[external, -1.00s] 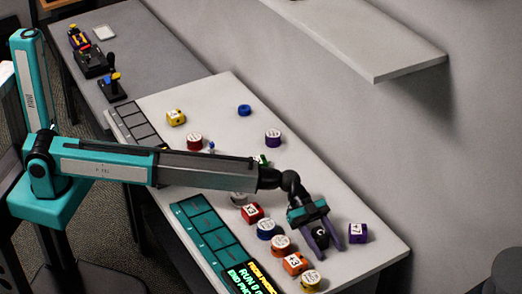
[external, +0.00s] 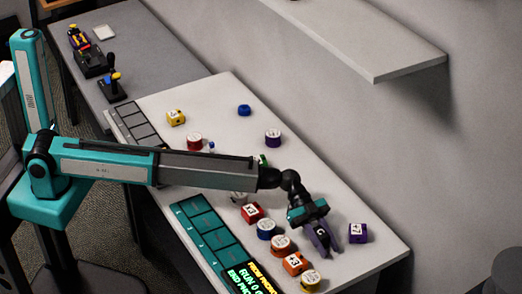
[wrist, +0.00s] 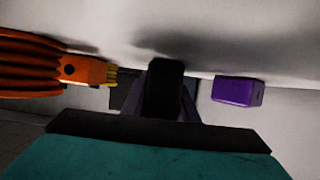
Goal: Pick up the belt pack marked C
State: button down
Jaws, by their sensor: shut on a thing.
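The black belt pack with a white letter C (external: 321,233) stands on the white table toward its right end. It shows as a dark block in the wrist view (wrist: 164,88). My gripper (external: 326,241) has its purple fingers closed around the pack, one on each side. The pack appears to be at table level; I cannot tell whether it is lifted. Its lower part is partly hidden by the fingers.
A purple box (external: 358,233) stands close to the right of my gripper. Orange (external: 295,263), red (external: 252,212) and other coloured packs and coils line the left side. A teal tray (external: 205,228) lies along the front edge.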

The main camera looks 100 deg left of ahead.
notch_tip(320, 180, up, 10)
jog(key=b, duration=0.2)
jog(key=shift+b, duration=0.4)
jog(key=shift+f, duration=0.1)
dwell(0.5)
